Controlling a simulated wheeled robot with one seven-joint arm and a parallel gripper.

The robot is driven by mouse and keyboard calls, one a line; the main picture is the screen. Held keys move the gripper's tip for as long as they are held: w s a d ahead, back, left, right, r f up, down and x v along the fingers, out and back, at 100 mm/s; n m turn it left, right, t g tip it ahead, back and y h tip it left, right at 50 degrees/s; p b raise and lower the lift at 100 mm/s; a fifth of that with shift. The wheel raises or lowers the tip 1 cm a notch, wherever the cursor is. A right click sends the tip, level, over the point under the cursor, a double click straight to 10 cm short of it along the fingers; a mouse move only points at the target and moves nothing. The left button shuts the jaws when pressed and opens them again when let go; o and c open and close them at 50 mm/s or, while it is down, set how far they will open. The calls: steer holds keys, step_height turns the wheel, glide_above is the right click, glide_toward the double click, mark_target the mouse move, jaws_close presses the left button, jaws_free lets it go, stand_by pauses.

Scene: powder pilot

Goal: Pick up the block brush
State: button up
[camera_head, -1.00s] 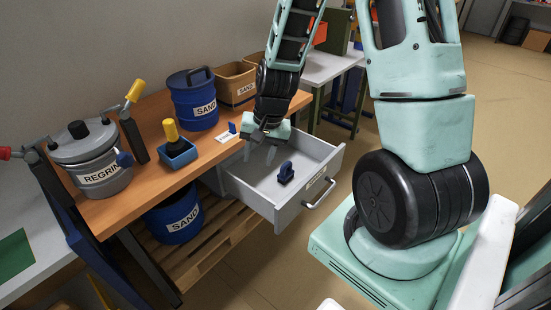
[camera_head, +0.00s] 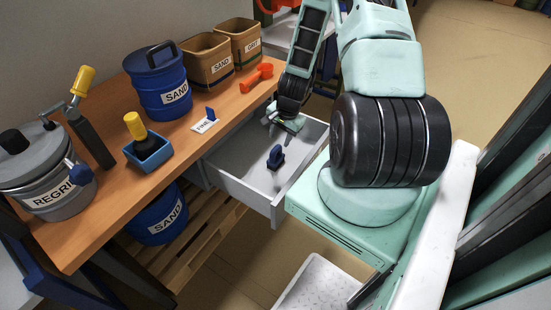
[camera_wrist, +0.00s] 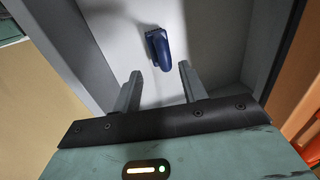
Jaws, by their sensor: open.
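The block brush, a small blue piece with a dark base (camera_head: 276,158), stands on the floor of the open grey drawer (camera_head: 238,190). In the wrist view the blue brush (camera_wrist: 163,48) lies just beyond my fingertips, roughly centred between them. My gripper (camera_head: 271,127) is over the far part of the drawer, behind the brush in the head view. It also shows in the wrist view (camera_wrist: 160,76), with its two fingers apart and nothing between them. The brush and the fingers look apart; the exact height gap is hard to tell.
The wooden bench top (camera_head: 110,120) carries a grey REGRIND pot (camera_head: 50,175), a blue SAND bucket (camera_head: 163,85), a blue tray (camera_head: 148,155) with a yellow-handled tool, a FINE card (camera_head: 206,121), an orange scoop (camera_head: 257,77) and cardboard bins (camera_head: 211,62). The drawer walls surround the brush.

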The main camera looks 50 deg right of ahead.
mark_target(276, 148)
steer(key=f, duration=0.4)
steer(key=shift+w, duration=0.4)
steer(key=shift+w+d+f, duration=0.15)
steer(key=shift+w+f, duration=0.15)
steer(key=shift+f, duration=0.5)
steer(key=shift+w+d+f, duration=0.1)
steer(key=shift+w+f, duration=0.15)
steer(key=shift+f, duration=0.55)
steer(key=shift+w+d+f, duration=0.15)
steer(key=shift+w+f, duration=0.15)
steer(key=shift+f, duration=0.5)
jaws_close()
